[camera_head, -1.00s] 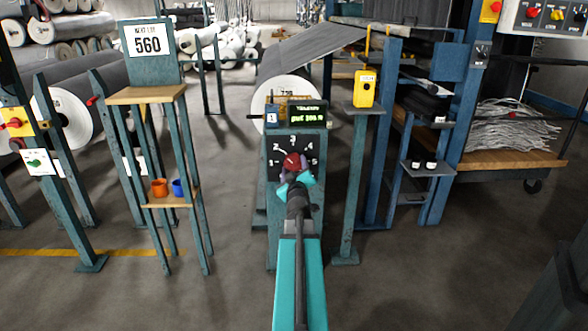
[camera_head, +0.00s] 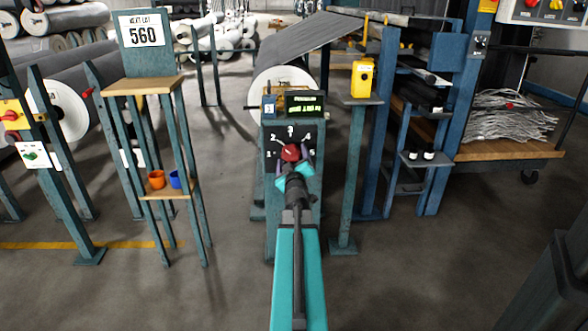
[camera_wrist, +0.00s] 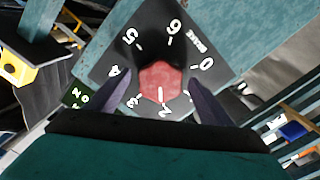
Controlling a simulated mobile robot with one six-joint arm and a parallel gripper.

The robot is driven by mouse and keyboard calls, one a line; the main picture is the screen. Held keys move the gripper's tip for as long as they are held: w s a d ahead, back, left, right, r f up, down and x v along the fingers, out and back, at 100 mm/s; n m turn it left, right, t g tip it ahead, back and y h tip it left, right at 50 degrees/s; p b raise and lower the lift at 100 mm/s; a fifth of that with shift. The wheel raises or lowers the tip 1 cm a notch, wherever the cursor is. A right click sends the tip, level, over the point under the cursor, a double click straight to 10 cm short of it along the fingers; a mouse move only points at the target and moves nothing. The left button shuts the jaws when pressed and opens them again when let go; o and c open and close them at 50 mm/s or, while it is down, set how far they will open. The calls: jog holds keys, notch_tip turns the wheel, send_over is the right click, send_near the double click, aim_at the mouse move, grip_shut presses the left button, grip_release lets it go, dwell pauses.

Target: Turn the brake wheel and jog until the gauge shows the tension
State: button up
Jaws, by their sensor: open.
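The red brake wheel (camera_head: 291,152) is a small faceted knob on a black dial plate numbered in white. In the wrist view the red knob (camera_wrist: 161,78) has a white mark directed near the 2. My gripper (camera_head: 292,161) is open at the dial, one dark finger on each side of the knob; in the wrist view small gaps show beside it. A yellow box with a black button (camera_head: 363,77), perhaps the jog control, stands on a post to the right.
A sign reading 560 (camera_head: 142,31) tops a stand at left, with an orange cup (camera_head: 157,179) and a blue cup (camera_head: 175,179) on its lower shelf. A large white-ended roll (camera_head: 276,84) lies behind the dial post. Open floor lies on both sides of my arm.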

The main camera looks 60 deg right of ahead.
jog(key=shift+p+v, duration=0.3)
jog(key=shift+v, duration=1.2)
jog(key=p+v, duration=0.2)
jog(key=p, duration=0.3)
jog(key=shift+a+r, duration=0.15)
jog(key=shift+a, duration=0.05)
jog(key=shift+a+p, duration=0.1)
jog(key=shift+p, duration=0.8)
jog(key=p, duration=0.4)
jog(key=shift+s+a, duration=0.15)
jog(key=shift+a, duration=0.1)
jog(key=p+v, duration=0.2)
jog(key=p, duration=0.6)
jog(key=shift+s+d+r, duration=0.1)
jog(key=shift+s, duration=0.05)
jog(key=shift+p+v, duration=2.65)
jog(key=shift+p, duration=0.4)
